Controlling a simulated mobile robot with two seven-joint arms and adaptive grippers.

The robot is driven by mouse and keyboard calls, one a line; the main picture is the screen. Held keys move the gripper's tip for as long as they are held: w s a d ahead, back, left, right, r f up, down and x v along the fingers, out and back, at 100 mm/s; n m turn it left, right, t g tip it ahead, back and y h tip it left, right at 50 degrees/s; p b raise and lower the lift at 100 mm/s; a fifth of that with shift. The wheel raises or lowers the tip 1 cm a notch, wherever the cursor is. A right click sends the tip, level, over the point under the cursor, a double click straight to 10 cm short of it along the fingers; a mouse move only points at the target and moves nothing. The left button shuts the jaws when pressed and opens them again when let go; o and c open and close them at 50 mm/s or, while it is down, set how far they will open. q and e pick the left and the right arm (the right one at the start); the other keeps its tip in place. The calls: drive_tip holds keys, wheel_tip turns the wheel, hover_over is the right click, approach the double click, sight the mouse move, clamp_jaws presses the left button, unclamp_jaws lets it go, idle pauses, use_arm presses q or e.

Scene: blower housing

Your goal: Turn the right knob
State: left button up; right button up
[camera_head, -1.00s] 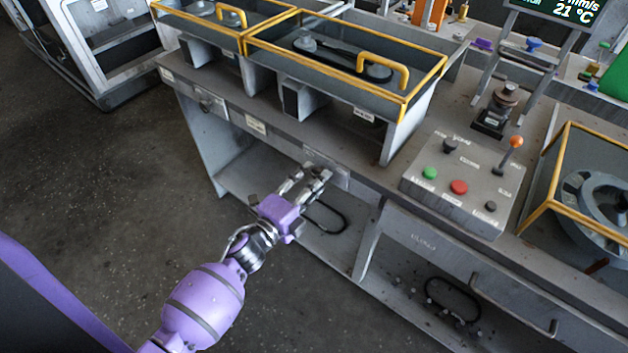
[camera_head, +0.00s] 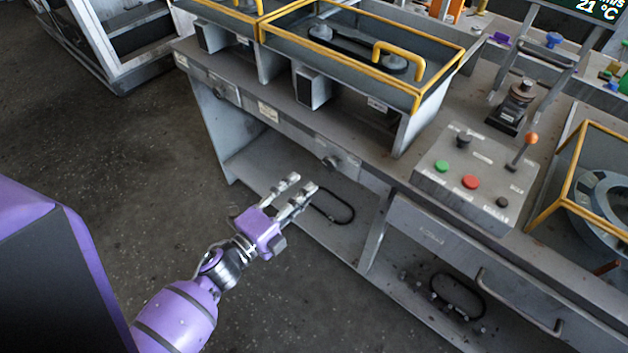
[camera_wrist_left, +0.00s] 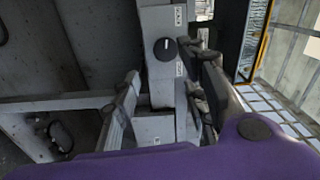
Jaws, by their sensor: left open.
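The right knob (camera_head: 331,162) is a small dark round knob on the front panel below the bench top. A second knob (camera_head: 218,92) sits farther left on the front panel. My right gripper is not in view.
Yellow-framed glass covers (camera_head: 375,50) stand on the bench above. A control box (camera_head: 475,180) with green, red and dark buttons and an orange-tipped lever is to the right. A drawer handle (camera_head: 520,305) juts out at the lower right. The floor at left is clear.

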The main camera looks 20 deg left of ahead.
use_arm(q)
drive_tip(key=v, duration=0.2)
drive_tip(key=shift+s+a, duration=0.1)
drive_tip(key=shift+s, duration=0.25)
drive_tip(key=s+a+f+n+g+y+p, duration=0.1)
drive_tip(key=s+a+f+n+g+y, duration=0.2)
drive_tip(key=n, duration=0.4)
drive_tip(key=s+a+f+n+g+y+p, duration=0.1)
drive_tip(key=s+f+n+y, duration=0.2)
drive_tip(key=s+f+n, duration=0.35)
drive_tip(key=s+d+f+n+g+p, duration=0.1)
drive_tip(key=s+d+n+g, duration=0.1)
drive_tip(key=s, duration=0.5)
drive_tip(key=s+d+f+n+g+p, duration=0.1)
drive_tip(key=s+d+n+g+p, duration=0.1)
drive_tip(key=s, duration=0.5)
drive_tip(key=d+n, duration=0.1)
drive_tip(key=n, duration=0.1)
drive_tip(key=shift+s+f+n, duration=0.2)
drive_tip(key=shift+s+n, duration=0.15)
drive_tip(key=shift+s, duration=0.05)
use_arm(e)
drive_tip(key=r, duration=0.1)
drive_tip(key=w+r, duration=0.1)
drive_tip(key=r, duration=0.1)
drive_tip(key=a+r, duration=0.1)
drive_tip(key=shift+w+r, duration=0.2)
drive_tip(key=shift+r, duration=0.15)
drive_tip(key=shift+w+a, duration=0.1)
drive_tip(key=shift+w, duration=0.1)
